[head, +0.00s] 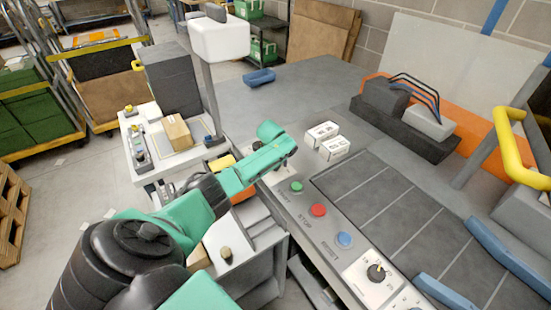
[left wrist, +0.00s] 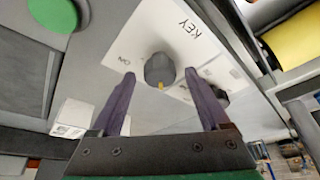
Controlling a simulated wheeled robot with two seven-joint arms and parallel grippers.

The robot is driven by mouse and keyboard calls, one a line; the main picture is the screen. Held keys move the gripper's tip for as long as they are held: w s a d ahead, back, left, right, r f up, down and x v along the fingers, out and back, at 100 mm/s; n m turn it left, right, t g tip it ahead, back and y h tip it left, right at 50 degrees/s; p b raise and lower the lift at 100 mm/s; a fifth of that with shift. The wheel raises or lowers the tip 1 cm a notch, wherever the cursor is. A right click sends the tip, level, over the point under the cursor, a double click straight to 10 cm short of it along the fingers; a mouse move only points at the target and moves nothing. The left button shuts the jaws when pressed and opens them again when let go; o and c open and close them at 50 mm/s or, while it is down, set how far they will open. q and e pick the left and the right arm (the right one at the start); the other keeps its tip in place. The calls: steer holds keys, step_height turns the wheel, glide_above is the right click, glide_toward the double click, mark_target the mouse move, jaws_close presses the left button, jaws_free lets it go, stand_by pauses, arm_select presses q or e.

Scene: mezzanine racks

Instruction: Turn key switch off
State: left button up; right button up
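The key switch (left wrist: 160,68) shows in the left wrist view as a round grey knob with a small yellow mark on its lower edge. It sits on a white plate (left wrist: 140,35) lettered KEY, with smaller lettering on both sides that is hard to read. My left gripper (left wrist: 160,74) is open, one dark finger on each side of the knob with a visible gap to each. In the head view my left gripper (head: 285,150) is over the far end of the button panel and hides the key switch. My right gripper is not in view.
The panel has a green START button (head: 296,187), a red STOP button (head: 318,210), a blue RESET button (head: 344,240) and a black knob (head: 376,272) on a white plate. Small white boxes (head: 335,147) stand close beside my left gripper. A grey post (head: 210,100) rises behind.

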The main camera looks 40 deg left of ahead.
arm_select(q)
steer(key=shift+s+d+r, duration=0.1)
steer(key=shift+s+r, duration=0.05)
steer(key=shift+r, duration=0.25)
steer(key=v, duration=1.3)
steer(key=shift+r, duration=0.3)
steer(key=shift+s, duration=0.1)
